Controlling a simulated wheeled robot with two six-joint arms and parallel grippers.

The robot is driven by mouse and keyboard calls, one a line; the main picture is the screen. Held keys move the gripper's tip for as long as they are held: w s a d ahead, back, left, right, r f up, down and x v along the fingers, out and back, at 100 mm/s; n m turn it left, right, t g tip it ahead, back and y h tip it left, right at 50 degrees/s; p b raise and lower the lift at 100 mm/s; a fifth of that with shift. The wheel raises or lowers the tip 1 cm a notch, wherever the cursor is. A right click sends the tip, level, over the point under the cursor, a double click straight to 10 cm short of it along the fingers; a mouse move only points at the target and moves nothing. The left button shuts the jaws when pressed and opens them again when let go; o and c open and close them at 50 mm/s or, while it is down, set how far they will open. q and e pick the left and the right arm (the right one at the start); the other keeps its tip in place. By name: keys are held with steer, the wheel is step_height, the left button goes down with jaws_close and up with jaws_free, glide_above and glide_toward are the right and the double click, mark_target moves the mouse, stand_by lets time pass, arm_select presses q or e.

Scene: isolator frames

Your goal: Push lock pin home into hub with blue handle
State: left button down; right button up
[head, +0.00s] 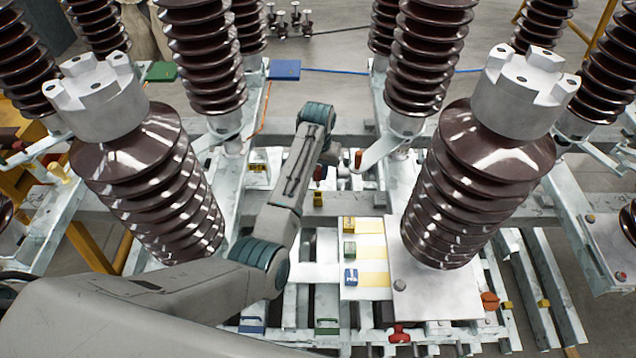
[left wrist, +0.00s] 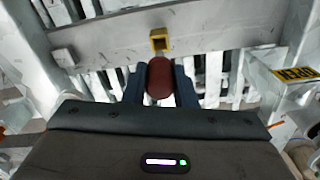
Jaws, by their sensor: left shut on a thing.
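My left gripper (head: 320,170) is at the far end of my arm in the head view, low over the frame's middle; the wrist housing hides most of it. In the left wrist view its two dark blue fingers (left wrist: 159,88) are shut on a rounded red-brown knob (left wrist: 159,76). A blue handle (head: 252,324) lies low at the front left of the frame in the head view, well apart from this gripper. I cannot tell which part is the lock pin or its hub. My right gripper is not in view.
A yellow square fitting (left wrist: 158,40) sits on a grey beam just beyond the knob. An OPEN label (left wrist: 298,74) is at the right. Tall brown insulators (head: 150,185) flank the arm. A green handle (head: 327,326) and a red knob (head: 398,335) are at the front.

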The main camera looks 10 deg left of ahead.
arm_select(q)
steer(key=shift+r, duration=1.1)
steer(key=shift+r, duration=0.1)
step_height(320, 180, up, 3)
steer(key=p, duration=0.4)
steer(key=shift+r, duration=0.2)
step_height(320, 180, up, 2)
steer(key=p, duration=0.3)
steer(key=shift+r+p, duration=0.25)
steer(key=shift+p, duration=0.1)
steer(key=shift+f, duration=0.1)
